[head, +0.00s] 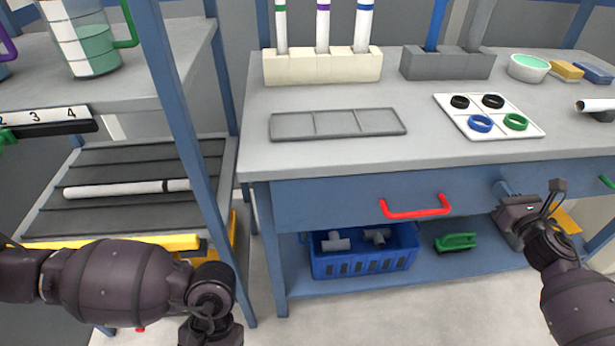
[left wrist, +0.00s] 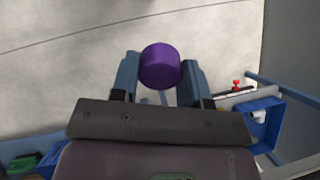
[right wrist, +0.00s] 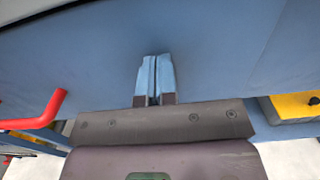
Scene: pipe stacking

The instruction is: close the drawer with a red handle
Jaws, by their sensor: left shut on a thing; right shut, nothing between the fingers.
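The red handle (head: 415,210) is on the blue drawer front (head: 330,192) under the grey worktop; the drawer front looks about flush with the bench, with no clear gap. My right gripper (head: 503,188) is shut and empty, its fingertips at the drawer front, right of the handle. In the right wrist view the closed fingers (right wrist: 155,62) point at the blue panel (right wrist: 230,60) and seem to touch it; the red handle (right wrist: 40,112) is at left. My left gripper (left wrist: 160,70) is shut on a purple round-ended object (left wrist: 160,66), outside the head view.
A grey tray (head: 338,124) and a white ring board (head: 490,118) lie on the worktop. A blue rack post (head: 180,110) stands at left.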

